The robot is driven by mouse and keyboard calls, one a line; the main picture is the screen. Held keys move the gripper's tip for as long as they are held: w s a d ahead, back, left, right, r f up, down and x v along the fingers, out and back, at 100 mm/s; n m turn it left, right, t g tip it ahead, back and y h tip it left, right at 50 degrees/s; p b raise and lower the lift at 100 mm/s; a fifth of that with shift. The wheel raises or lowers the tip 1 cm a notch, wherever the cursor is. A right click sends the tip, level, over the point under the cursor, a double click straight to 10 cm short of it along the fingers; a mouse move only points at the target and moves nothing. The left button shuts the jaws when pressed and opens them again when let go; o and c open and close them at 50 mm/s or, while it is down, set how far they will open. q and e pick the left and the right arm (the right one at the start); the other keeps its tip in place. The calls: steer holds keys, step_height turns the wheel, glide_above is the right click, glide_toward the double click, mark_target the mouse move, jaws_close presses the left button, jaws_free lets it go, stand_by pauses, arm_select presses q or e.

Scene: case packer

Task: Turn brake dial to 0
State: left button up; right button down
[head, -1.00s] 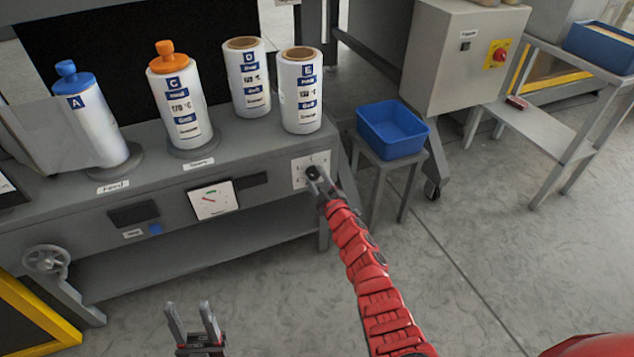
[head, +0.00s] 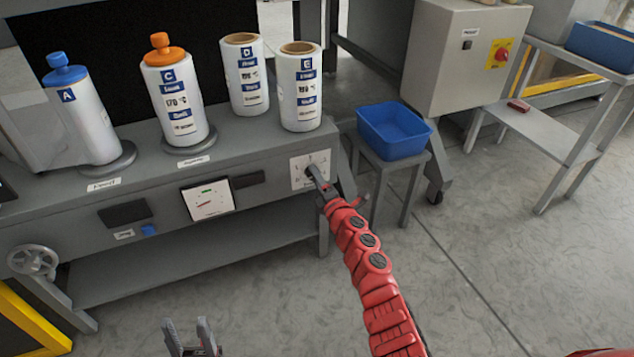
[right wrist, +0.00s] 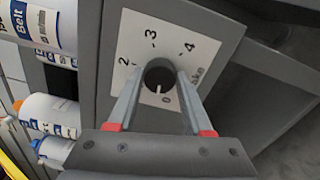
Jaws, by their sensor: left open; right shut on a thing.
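The brake dial is a dark round knob (right wrist: 158,75) on a white plate (right wrist: 178,38) with printed numbers; 2, 3, 4 and a 0 are readable in the right wrist view. A short white mark on the knob points down in that picture, close to the 0. The plate (head: 298,163) also shows in the head view, on the bench front. My right gripper (head: 316,174) is shut on the knob, one finger on each side, also seen in the right wrist view (right wrist: 160,90). My left gripper (head: 192,333) is open and empty, low in the head view.
Rolls on the grey bench (head: 240,130) include one with a blue cap (head: 90,120) and one with an orange cap (head: 175,100). A white gauge (head: 207,199) is left of the dial. A blue bin (head: 394,131) stands on a stool at right. Floor in front is clear.

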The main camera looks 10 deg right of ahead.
steer(key=shift+n+b, duration=0.6)
steer(key=shift+n, duration=1.1)
steer(key=shift+c, duration=1.6)
jaws_free()
steer(key=p+v, duration=0.4)
steer(key=v, duration=1.3)
steer(key=shift+s, duration=0.25)
steer(key=shift+d, duration=0.1)
